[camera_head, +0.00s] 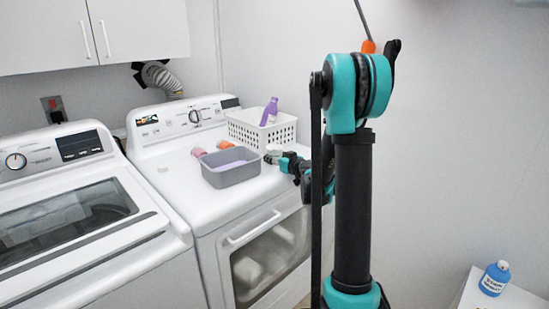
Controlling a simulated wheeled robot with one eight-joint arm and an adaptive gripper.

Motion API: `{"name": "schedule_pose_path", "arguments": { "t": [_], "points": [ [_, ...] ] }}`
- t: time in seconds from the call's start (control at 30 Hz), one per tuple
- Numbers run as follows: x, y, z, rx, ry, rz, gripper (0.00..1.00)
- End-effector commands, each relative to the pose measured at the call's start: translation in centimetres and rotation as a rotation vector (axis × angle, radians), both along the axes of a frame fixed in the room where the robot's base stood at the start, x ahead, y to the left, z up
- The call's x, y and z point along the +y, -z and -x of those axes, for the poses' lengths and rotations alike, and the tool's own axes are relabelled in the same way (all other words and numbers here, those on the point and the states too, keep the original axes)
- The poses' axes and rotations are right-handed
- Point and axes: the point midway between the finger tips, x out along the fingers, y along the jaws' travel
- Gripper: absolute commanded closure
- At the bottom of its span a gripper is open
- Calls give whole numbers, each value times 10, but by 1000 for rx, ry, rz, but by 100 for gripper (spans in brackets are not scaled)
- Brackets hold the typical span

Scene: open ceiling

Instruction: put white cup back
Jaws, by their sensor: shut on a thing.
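My gripper (281,158) is at the right edge of the white dryer top, reaching left from my teal and black arm. It is shut on a small pale thing, seemingly the white cup (272,149), which is small and partly hidden by the gripper. The cup is just right of a grey bin (232,178) and in front of a white perforated basket (247,134). I cannot tell whether the cup touches the dryer top.
The dryer (175,172) also bears two small pinkish items (224,144) behind the grey bin. A purple bottle (269,112) stands in the basket. A washer (75,215) is at left. A blue bottle (494,278) stands on a white surface at lower right.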

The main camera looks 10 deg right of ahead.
Motion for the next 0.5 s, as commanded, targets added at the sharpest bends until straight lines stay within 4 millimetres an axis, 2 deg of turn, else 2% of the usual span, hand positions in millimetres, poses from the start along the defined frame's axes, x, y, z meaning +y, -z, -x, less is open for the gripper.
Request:
{"name": "schedule_pose_path", "arguments": {
  "t": [0.27,0.3,0.43,0.5],
  "points": [
    [0,3,0,0,0,0,80],
    [0,2,0,0,0,0,44],
    [0,2,0,0,0,0,28],
    [0,2,0,0,0,0,28]
  ]
}}
